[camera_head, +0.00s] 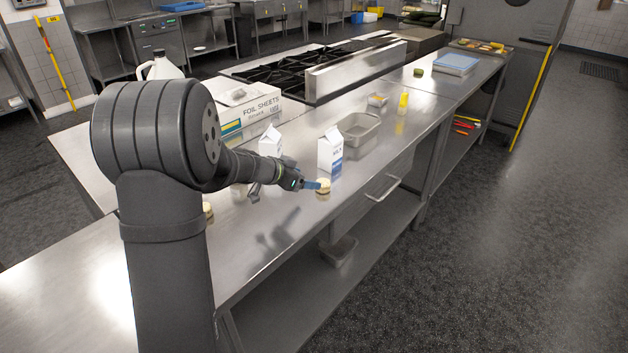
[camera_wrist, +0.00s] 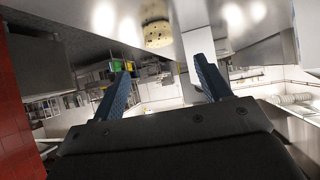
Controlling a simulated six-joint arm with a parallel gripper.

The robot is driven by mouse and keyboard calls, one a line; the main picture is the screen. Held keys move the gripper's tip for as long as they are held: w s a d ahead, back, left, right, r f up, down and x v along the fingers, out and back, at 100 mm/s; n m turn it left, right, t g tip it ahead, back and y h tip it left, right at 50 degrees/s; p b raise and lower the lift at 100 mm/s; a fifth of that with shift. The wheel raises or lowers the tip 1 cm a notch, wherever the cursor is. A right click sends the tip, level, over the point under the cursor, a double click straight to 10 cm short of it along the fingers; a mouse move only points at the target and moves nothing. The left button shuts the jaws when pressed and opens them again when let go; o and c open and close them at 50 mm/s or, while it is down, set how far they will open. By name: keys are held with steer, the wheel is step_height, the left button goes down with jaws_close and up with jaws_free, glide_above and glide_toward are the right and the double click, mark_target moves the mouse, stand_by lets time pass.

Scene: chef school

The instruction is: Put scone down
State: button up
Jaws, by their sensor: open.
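A pale round scone (camera_head: 324,187) is at the steel counter (camera_head: 290,215), near its front edge. My gripper (camera_head: 312,185) is beside it, with a blue finger reaching toward its left side. In the wrist view the scone (camera_wrist: 158,32) shows at the top, speckled with dark bits, beyond the tips of my two blue fingers. The fingers (camera_wrist: 160,75) are spread wide with nothing between them. I cannot tell whether a finger touches the scone. A second pale round piece (camera_head: 207,210) is partly hidden behind my arm.
Milk cartons (camera_head: 331,150) (camera_head: 270,142) stand close behind my gripper.

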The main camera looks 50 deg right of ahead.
mark_target(323, 179)
steer(key=v, duration=0.2)
steer(key=shift+a+r, duration=0.2)
steer(key=shift+a, duration=0.05)
steer(key=x, duration=1.2)
steer(key=shift+w+d+r, duration=0.1)
steer(key=shift+d+r, duration=0.05)
steer(key=shift+r, duration=1.75)
steer(key=shift+f, duration=0.15)
